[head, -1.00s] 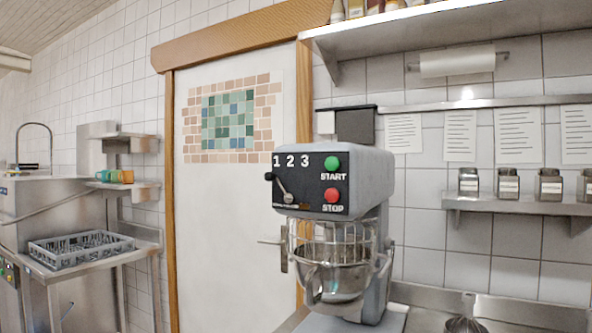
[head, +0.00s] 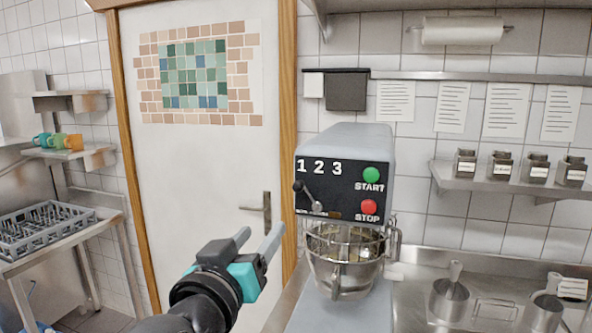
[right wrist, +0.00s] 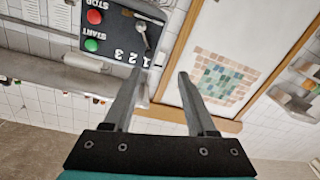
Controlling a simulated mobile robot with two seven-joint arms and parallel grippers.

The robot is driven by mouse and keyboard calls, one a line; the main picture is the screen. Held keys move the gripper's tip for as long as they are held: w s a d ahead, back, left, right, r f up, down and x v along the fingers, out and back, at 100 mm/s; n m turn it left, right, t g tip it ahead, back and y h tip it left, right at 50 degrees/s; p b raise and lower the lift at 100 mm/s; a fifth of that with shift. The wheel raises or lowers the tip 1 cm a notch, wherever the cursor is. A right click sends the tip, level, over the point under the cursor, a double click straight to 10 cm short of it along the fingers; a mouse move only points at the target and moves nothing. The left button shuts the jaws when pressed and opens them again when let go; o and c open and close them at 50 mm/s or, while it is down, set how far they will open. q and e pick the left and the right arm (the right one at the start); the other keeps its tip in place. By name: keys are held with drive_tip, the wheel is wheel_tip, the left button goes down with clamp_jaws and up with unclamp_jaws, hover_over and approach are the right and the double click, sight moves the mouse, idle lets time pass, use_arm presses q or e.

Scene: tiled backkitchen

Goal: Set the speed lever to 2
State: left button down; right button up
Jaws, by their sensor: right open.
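The mixer (head: 345,160) has a black front panel with the numbers 1, 2, 3, a green START button (head: 371,175) and a red STOP button (head: 369,207). The speed lever (head: 307,195) is tilted up and left, its dark knob below the 1. It also shows in the right wrist view (right wrist: 143,35), where the panel appears upside down. My right gripper (head: 260,236) is open and empty, left of and below the panel, apart from the lever. In the right wrist view its fingers (right wrist: 160,76) are spread. My left gripper is not in view.
The mixer's bowl (head: 345,275) with a wire guard hangs below the panel. A white door with a handle (head: 262,208) is behind my right gripper. A shelf with jars (head: 500,180) is at the right.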

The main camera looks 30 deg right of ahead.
sight(297, 188)
drive_tip(key=shift+m, duration=0.7)
drive_tip(key=p+x, duration=0.1)
drive_tip(key=x, duration=0.3)
drive_tip(key=s+d+r+p+x, duration=0.1)
drive_tip(key=p+x, duration=0.1)
drive_tip(key=x, duration=0.3)
drive_tip(key=r+p+x, duration=0.1)
drive_tip(key=x, duration=0.4)
drive_tip(key=shift+d+r, duration=0.2)
drive_tip(key=shift+d, duration=0.1)
clamp_jaws()
